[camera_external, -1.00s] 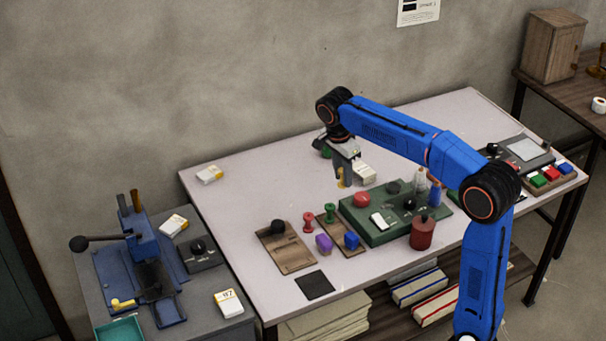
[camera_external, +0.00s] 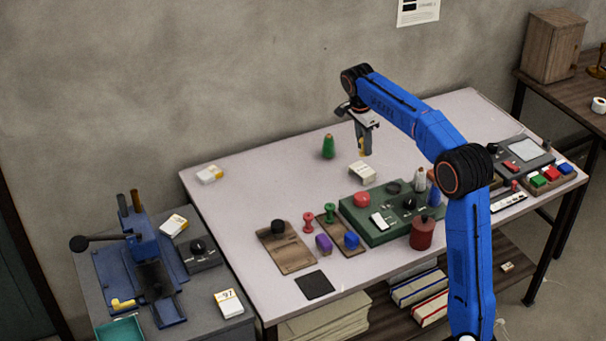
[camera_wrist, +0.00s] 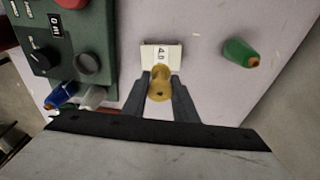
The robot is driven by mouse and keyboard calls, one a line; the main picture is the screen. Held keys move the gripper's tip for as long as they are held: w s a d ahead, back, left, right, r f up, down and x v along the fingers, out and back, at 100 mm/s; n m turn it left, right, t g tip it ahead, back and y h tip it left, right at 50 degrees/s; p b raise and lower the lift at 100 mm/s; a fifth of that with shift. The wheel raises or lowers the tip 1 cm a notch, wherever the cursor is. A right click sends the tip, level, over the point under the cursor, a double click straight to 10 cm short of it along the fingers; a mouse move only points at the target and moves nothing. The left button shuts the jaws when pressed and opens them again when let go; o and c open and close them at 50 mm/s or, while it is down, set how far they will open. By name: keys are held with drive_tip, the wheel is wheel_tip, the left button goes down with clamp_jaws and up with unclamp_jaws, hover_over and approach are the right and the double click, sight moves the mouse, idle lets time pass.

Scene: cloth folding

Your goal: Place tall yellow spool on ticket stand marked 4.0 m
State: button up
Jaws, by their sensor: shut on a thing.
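My gripper (camera_external: 365,148) is shut on the yellow spool (camera_external: 362,145) over the back middle of the table. In the wrist view the spool (camera_wrist: 159,82) sits between the two fingers (camera_wrist: 160,90), its end facing the camera. The white ticket stand (camera_external: 362,173) is on the table, close to the spool's lower end in the outside view. In the wrist view the stand (camera_wrist: 161,55) reads about 4.0 and lies just beyond the spool, which overlaps its near edge. I cannot tell whether they touch.
A tall green spool (camera_external: 328,146) stands left of the stand and also shows in the wrist view (camera_wrist: 239,53). The green control box (camera_external: 380,234) with knobs and bottles is in front of the stand.

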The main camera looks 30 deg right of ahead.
sight(363, 153)
drive_tip(key=shift+f, duration=2.85)
drive_tip(key=shift+f, duration=0.1)
drive_tip(key=o, duration=1)
drive_tip(key=r, duration=0.4)
drive_tip(key=a+r, duration=0.1)
drive_tip(key=r, duration=0.3)
drive_tip(key=a+r, duration=0.1)
drive_tip(key=r, duration=0.3)
drive_tip(key=shift+d, duration=0.1)
